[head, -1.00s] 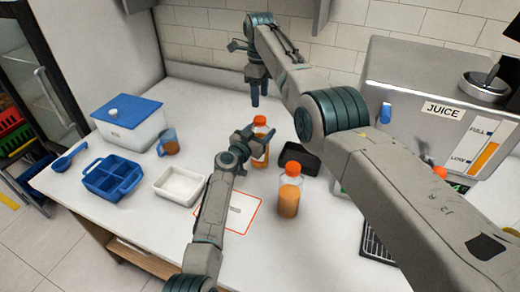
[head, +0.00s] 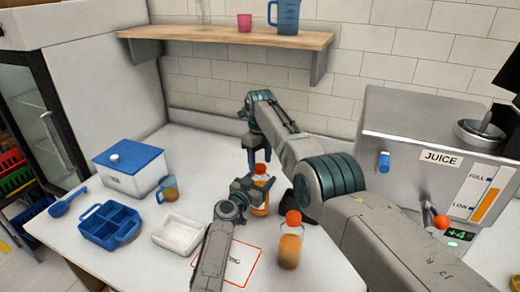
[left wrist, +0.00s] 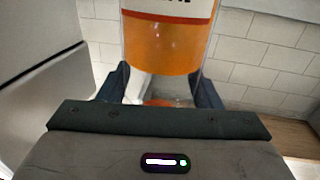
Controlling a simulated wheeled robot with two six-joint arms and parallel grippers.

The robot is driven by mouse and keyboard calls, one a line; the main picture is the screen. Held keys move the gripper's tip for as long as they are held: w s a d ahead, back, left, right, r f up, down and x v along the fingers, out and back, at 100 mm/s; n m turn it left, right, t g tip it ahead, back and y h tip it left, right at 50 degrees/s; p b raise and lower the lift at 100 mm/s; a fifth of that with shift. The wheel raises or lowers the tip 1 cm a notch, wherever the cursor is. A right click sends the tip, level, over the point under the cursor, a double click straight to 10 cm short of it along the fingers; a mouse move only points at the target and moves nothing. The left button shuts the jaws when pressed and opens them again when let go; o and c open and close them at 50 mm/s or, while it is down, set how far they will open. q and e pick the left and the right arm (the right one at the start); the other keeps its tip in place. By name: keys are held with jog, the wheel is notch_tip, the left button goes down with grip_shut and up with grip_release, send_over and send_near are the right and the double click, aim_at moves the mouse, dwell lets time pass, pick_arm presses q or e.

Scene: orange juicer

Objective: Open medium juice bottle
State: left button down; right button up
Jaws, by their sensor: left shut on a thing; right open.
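A juice bottle (head: 260,204) with an orange cap (head: 260,168) stands upright in my left gripper (head: 258,188), which is shut around its body. The left wrist view shows orange juice in the bottle (left wrist: 165,45) and a white label, between the fingers. My right gripper (head: 257,163) is open and points down from above, with its fingers at the cap. I cannot tell whether they touch it. A second orange-capped bottle (head: 289,249) stands on the counter in front, to the right.
A white tray (head: 179,234), a blue divided tray (head: 109,222), an orange-filled jug (head: 169,188) and a blue-lidded box (head: 131,170) are on the left. The juice machine (head: 425,160) stands right. A shelf (head: 230,36) hangs above. My right arm crosses the counter's right part.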

jog(key=shift+f, duration=0.75)
